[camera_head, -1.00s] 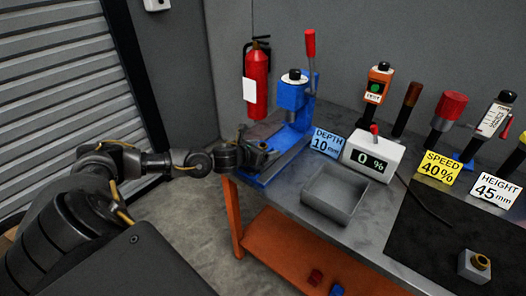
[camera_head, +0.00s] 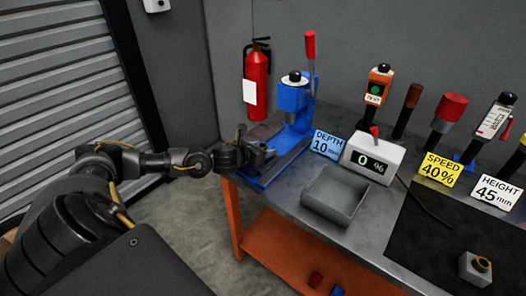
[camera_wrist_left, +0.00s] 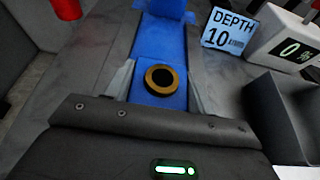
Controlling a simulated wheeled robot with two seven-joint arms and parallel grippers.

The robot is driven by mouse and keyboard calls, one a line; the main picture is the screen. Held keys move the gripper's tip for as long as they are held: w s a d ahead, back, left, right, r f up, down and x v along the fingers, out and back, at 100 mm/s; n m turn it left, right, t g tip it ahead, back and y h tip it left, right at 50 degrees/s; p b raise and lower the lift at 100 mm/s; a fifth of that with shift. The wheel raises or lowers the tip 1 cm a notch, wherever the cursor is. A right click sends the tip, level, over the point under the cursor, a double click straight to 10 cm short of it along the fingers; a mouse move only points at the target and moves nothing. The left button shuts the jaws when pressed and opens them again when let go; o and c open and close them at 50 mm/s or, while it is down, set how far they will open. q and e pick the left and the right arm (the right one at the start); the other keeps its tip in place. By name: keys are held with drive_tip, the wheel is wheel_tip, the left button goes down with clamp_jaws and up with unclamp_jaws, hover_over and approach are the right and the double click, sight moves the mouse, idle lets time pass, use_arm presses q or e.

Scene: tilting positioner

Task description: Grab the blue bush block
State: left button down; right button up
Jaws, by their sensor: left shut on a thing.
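The blue bush block (camera_wrist_left: 150,99) shows in the left wrist view, with a dark-centred brass bush (camera_wrist_left: 160,79) on its top. My left gripper (camera_wrist_left: 158,88) is shut on the block, one finger on each side. In the head view my left gripper (camera_head: 266,152) is at the base of the blue press (camera_head: 292,100), at the table's left end. The block is hard to make out there behind the fingers. Whether it rests on the press base or is just above it, I cannot tell. My right gripper is not in view.
A grey open tray (camera_head: 336,212) stands right of the press. A DEPTH sign (camera_head: 327,144) and a 0 % display box (camera_head: 373,160) stand behind it. A grey block with a brass bush (camera_head: 474,269) sits on the black mat (camera_head: 425,235). A fire extinguisher (camera_head: 257,80) hangs behind.

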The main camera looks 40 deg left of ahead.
use_arm(q)
drive_tip(key=shift+w+r, duration=0.1)
drive_tip(key=shift+r, duration=0.6)
drive_tip(key=s+d+r, duration=0.8)
drive_tip(key=s+r, duration=0.3)
drive_tip(key=shift+s+d, duration=0.2)
drive_tip(key=shift+d+r, duration=0.1)
